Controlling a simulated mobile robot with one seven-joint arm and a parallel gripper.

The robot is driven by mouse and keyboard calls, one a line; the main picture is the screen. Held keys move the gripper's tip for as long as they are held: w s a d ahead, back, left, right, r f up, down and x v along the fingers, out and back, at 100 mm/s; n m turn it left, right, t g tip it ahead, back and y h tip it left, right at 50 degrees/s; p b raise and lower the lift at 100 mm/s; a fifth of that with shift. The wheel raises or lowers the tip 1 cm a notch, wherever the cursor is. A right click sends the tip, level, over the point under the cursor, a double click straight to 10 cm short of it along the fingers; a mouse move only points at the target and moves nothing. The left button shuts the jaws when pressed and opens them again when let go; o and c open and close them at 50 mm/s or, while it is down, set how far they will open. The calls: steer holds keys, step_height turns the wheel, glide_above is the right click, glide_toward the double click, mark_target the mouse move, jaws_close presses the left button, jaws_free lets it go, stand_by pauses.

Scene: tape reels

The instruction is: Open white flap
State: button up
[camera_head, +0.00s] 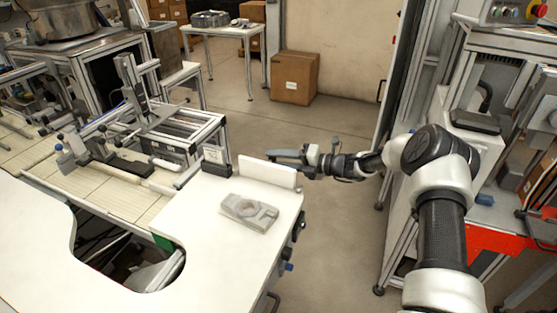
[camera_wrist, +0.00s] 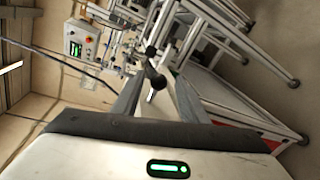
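A white flap (camera_head: 267,171) stands upright as a low panel along the back right edge of the white table in the head view. My gripper (camera_head: 271,157) is just behind and above the flap's top edge, with its fingers pointing left. I cannot tell from this view whether it touches the flap. In the wrist view my gripper (camera_wrist: 157,82) has its two fingers apart, and no held object is clear between them. A dark round knob shows in line with the gap. I cannot make out the flap in the wrist view.
A grey moulded part (camera_head: 249,212) lies on the white table (camera_head: 215,270). A metal-framed machine (camera_head: 150,130) stands to the left. A cardboard box (camera_head: 295,78) sits on the floor behind.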

steer(key=b+v, duration=0.1)
steer(key=v, duration=1.6)
steer(key=shift+d, duration=0.2)
steer(key=shift+s+r, duration=0.1)
steer(key=shift+s, duration=0.05)
steer(key=s+a+r+n+g+h, duration=0.2)
steer(key=s+a+r+n+h, duration=0.15)
steer(key=s+r+n, duration=0.4)
steer(key=s+a+r+n+g+h, duration=0.2)
steer(key=s+r+n+h, duration=0.3)
steer(key=s+n, duration=0.5)
steer(key=s+d+r+n+t+h, duration=0.2)
steer(key=s+d+r+n+h, duration=0.1)
steer(key=s+n, duration=0.6)
steer(key=s+d+r+n+t+h+p, duration=0.1)
steer(key=s+d+r+n+t+h, duration=0.1)
steer(key=s+n, duration=0.8)
step_height(320, 180, up, 3)
steer(key=shift+s+d+f+h, duration=0.1)
steer(key=shift+s+d+h, duration=0.25)
steer(key=shift+d+h, duration=0.45)
steer(key=shift+d, duration=0.15)
steer(key=shift+c, duration=1.1)
